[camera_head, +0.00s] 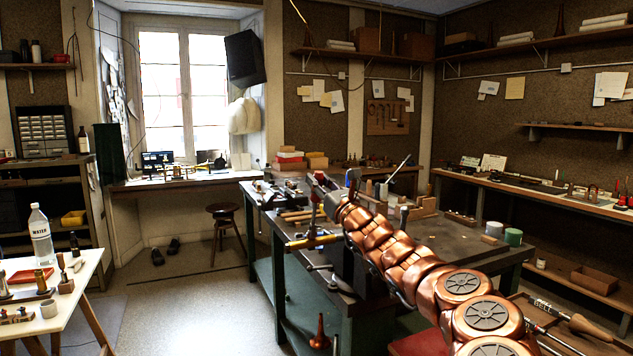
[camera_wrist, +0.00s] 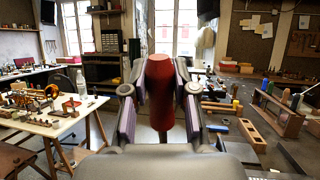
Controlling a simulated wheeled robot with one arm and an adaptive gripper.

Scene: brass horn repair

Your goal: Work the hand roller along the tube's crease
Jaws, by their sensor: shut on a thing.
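My gripper (camera_head: 325,190) is at the end of my copper-coloured arm, above the workbench (camera_head: 470,255) in the head view. In the wrist view my gripper (camera_wrist: 160,75) is shut, its purple-padded fingers on either side of a dark red handle (camera_wrist: 160,95). This handle appears to be the hand roller's; its working end cannot be made out. A brass tube (camera_head: 315,242) lies level at the bench's near left edge, below my gripper. No crease shows at this size. I cannot tell whether the roller touches the tube.
A wooden rack (camera_wrist: 282,112) with tools stands on the bench at right in the wrist view. A white table (camera_head: 75,290) with small parts and a water bottle (camera_head: 41,238) is at left. A stool (camera_head: 223,212) stands beyond. The floor between the tables is clear.

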